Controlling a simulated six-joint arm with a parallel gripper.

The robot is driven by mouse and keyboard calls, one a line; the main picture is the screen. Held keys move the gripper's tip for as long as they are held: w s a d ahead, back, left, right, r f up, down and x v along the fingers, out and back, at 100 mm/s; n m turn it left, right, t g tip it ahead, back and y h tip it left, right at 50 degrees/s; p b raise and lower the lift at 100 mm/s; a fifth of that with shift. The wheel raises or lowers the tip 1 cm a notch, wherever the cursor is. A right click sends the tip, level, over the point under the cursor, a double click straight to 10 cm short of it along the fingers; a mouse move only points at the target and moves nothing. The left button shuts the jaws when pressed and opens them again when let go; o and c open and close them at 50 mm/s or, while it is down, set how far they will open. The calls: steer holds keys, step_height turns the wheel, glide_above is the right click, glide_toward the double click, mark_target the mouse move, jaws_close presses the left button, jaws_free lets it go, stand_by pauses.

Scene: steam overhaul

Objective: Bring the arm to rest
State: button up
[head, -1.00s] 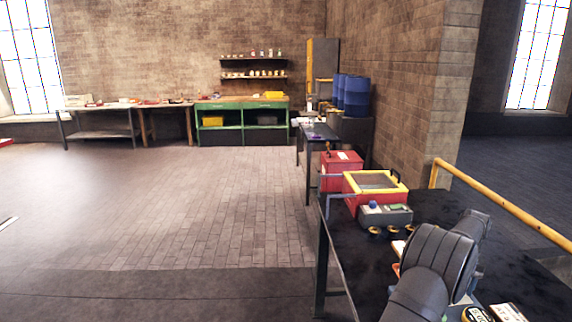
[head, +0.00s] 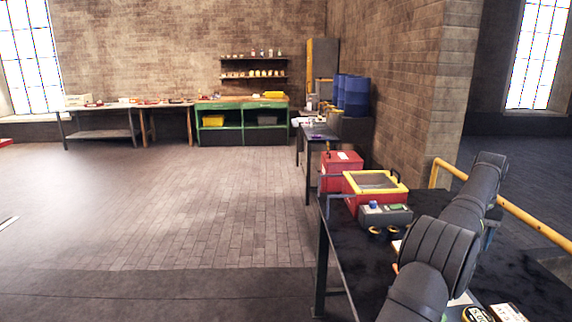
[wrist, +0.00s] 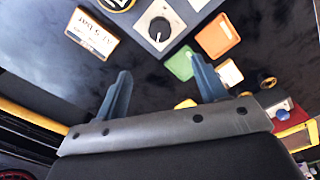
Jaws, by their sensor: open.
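My gripper (wrist: 160,92) shows in the wrist view with its two blue-grey fingers spread apart. It is open and nothing is between the fingers. It hangs above the dark bench top (wrist: 150,85), apart from the things on it. In the head view my dark arm reaches over the bench (head: 345,262) at the lower right, and the gripper itself cannot be made out there.
The bench holds a grey box with a dial (wrist: 160,25), a lettered block (wrist: 92,33), green (wrist: 180,64) and orange (wrist: 217,35) trays, and a red bin with yellow rim (head: 375,188). A yellow rail (head: 510,208) runs along the right.

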step_height(320, 180, down, 9)
steer(key=shift+s+f, duration=0.15)
stand_by(4.1)
